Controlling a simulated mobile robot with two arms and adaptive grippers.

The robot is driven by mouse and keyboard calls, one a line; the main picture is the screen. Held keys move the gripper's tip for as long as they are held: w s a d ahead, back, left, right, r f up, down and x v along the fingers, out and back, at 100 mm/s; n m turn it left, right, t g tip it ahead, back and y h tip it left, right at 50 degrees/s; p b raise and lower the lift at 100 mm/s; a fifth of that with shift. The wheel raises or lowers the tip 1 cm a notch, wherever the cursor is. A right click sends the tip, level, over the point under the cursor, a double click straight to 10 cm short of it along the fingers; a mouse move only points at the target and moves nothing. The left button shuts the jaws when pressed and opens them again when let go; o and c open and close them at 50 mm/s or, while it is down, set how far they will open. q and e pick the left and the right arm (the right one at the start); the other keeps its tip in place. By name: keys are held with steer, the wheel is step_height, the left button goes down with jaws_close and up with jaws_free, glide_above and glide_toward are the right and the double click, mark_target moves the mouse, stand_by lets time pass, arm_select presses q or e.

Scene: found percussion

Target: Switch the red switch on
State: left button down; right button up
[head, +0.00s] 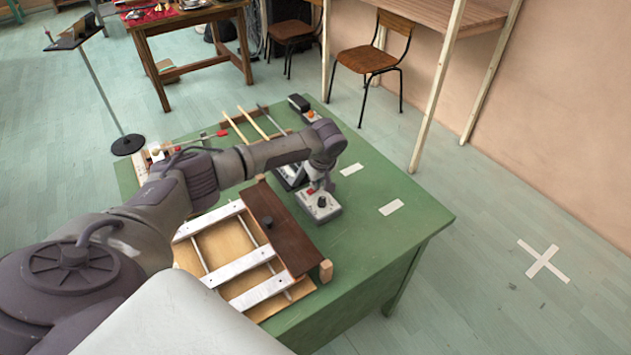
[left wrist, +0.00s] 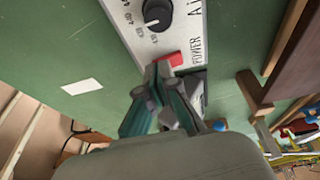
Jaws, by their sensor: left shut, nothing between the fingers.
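The red switch (left wrist: 174,59) sits beside the printed word POWER on a light grey control box (left wrist: 188,20), with a black knob further along its face. In the head view the grey box (head: 326,212) stands on the green table, partly covered by my left gripper (head: 318,184), which points down at it. In the left wrist view the fingers of my left gripper (left wrist: 160,72) are shut and empty. Their tips overlap the near edge of the red switch; I cannot tell whether they touch it. The switch's position is unclear. My right gripper is not in view.
A wooden frame with white metal bars (head: 240,265) and a dark brown board (head: 283,232) lies beside the box. Wooden sticks (head: 252,122) and a small dark box (head: 299,103) lie behind. The green table top (head: 400,225) is clear to the right, apart from white tape.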

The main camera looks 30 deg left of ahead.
arm_select(q)
steer(key=shift+w+d+g+p, duration=0.1)
steer(key=shift+d+g+p, duration=0.3)
steer(key=shift+p, duration=0.8)
steer(key=shift+a+f+g+y, duration=0.1)
steer(key=shift+f+g+y, duration=0.25)
steer(key=shift+f, duration=0.2)
steer(key=shift+f+g+b, duration=0.1)
steer(key=shift+g+b, duration=0.25)
steer(key=shift+b, duration=0.15)
steer(key=shift+d+p, duration=0.2)
steer(key=shift+p, duration=0.25)
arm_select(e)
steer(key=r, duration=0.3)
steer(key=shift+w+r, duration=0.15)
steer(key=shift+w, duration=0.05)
